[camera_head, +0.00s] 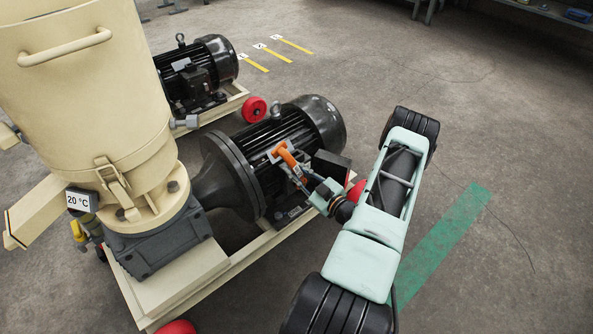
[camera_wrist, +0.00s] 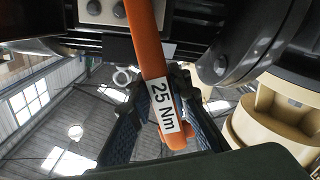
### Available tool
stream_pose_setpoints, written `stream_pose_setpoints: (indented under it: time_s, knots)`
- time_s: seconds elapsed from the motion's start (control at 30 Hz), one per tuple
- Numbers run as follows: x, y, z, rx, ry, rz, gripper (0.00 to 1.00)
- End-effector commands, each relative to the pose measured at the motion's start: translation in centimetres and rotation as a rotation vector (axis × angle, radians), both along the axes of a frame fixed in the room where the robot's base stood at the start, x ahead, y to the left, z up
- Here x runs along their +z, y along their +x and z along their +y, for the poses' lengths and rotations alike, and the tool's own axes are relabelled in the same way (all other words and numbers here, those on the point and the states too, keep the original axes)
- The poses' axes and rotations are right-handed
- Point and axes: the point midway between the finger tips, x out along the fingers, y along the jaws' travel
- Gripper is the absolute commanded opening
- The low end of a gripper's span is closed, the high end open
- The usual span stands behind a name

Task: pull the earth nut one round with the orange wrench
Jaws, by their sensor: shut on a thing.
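The orange wrench (camera_head: 287,156) is held at the side of the near black motor (camera_head: 303,125). In the wrist view the wrench (camera_wrist: 150,45) runs from the top edge down between the fingers, with a white label reading "25 Nm" (camera_wrist: 164,107). My gripper (camera_head: 296,172) is shut on the wrench; its dark fingers also show in the wrist view (camera_wrist: 155,110). The earth nut cannot be made out in either view. I cannot tell whether the wrench head is on a nut.
The cream pellet mill (camera_head: 95,90) with a "20 °C" sign (camera_head: 81,199) stands left of the motor on a cream frame (camera_head: 180,295). A second black motor (camera_head: 197,75) stands behind. Red round feet (camera_head: 255,109) stick out. Open floor with a green stripe (camera_head: 440,245) lies right.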

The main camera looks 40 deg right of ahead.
Motion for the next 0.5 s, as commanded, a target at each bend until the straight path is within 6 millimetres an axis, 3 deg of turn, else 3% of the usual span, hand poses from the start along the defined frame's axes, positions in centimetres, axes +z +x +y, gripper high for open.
stream_pose_setpoints:
  time_s: [0.5]
  knots:
    - [-0.07,-0.04,0.16,-0.003,-0.022,-0.003,0.00]
